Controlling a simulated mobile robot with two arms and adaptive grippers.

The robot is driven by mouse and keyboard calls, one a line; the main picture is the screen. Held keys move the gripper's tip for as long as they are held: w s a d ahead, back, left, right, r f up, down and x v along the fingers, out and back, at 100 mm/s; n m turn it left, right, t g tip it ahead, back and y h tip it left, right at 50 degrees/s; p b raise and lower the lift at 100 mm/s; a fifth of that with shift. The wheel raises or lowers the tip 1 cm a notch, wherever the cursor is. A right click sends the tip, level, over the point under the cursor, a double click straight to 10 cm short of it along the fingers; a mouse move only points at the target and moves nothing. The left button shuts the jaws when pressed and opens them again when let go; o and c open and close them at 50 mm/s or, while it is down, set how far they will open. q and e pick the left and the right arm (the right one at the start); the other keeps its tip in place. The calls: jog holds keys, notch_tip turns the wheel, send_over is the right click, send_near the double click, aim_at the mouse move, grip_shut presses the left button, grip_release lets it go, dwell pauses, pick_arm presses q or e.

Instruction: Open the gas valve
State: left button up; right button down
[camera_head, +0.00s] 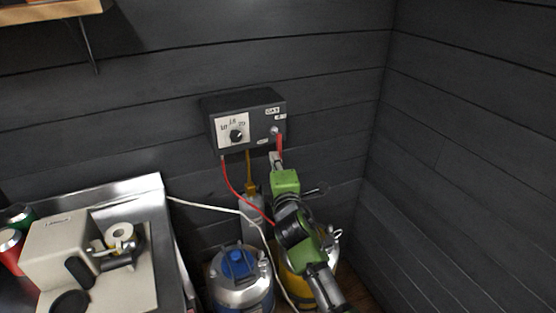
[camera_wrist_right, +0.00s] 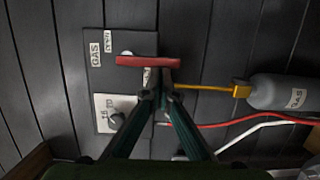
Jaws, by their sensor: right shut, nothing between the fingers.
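The gas valve shows as a red lever (camera_head: 280,146) on the right end of the dark control box (camera_head: 243,97) on the wall. It lies upright along the box in the head view. In the right wrist view the red lever (camera_wrist_right: 148,61) runs across, near a GAS label. My right gripper (camera_head: 276,160) is at the lower end of the lever, its fingers shut and empty. In the wrist view the fingertips (camera_wrist_right: 162,82) are close to the lever; I cannot tell whether they touch it. My left gripper is not in view.
The box has a black knob (camera_head: 236,135) on a white dial. A yellow pipe and red hose run down from it. A grey gas bottle (camera_wrist_right: 287,92), a steel keg with a blue cap (camera_head: 238,263) and a yellow vessel (camera_head: 290,284) stand below. A counter edge (camera_head: 165,200) is at left.

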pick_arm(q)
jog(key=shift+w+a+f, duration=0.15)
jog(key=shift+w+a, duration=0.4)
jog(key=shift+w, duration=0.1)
pick_arm(e)
jog(key=shift+w+a+f, duration=0.1)
jog(key=shift+a, duration=0.1)
jog(key=shift+n, duration=0.3)
